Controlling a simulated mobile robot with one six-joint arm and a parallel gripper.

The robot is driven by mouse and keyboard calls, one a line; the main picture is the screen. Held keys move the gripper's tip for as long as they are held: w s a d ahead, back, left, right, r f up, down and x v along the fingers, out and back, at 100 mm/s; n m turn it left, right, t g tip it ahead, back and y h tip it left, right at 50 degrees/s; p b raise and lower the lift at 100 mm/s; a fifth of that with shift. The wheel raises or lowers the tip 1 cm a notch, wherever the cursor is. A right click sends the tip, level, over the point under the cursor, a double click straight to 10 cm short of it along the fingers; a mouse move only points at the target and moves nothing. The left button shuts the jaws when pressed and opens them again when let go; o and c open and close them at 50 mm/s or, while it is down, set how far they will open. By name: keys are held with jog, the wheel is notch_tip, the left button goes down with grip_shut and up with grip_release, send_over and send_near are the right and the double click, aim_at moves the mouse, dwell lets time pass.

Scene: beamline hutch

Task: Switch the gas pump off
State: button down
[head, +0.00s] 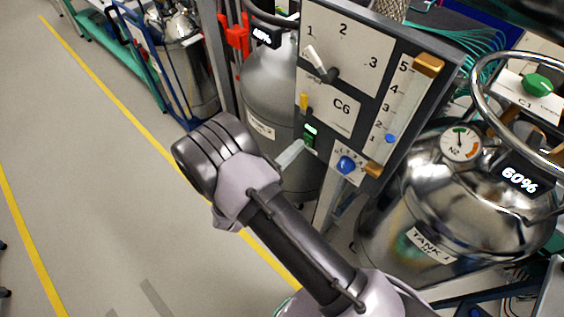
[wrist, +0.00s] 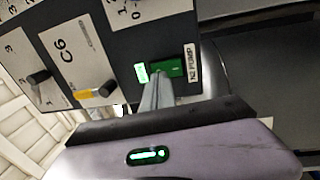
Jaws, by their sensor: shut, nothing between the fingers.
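The pump switch (head: 311,133) is a small green rocker low on the dark control panel marked C6 (head: 342,107). In the wrist view the switch (wrist: 172,68) has a bright lit end on the left and a darker green end on the right, beside a label reading N2 PUMP (wrist: 191,62). My gripper (head: 297,147) is shut and empty, just left of and below the switch in the head view.
The panel also carries a black selector with a white pointer (head: 320,65), a yellow toggle (head: 304,102), a blue knob (head: 346,164) and a slider scale. Tank 1 (head: 390,240) stands right, a grey cylinder (head: 270,90) behind. Open floor lies left.

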jog(key=shift+w+d+r, duration=0.1)
jog(key=shift+w+d, duration=0.35)
jog(key=shift+w, duration=0.1)
jog(key=shift+w+d+r+p, duration=0.1)
jog(key=shift+w+r+p, duration=0.1)
jog(key=shift+r+p, duration=0.2)
jog(key=shift+f, duration=0.25)
jog(key=shift+s+a, duration=0.15)
jog(key=shift+a, duration=0.1)
jog(key=r+p+v, duration=0.1)
jog(key=r+v, duration=0.2)
jog(key=v, duration=1)
jog(key=shift+s, duration=0.35)
jog(key=shift+r, duration=0.1)
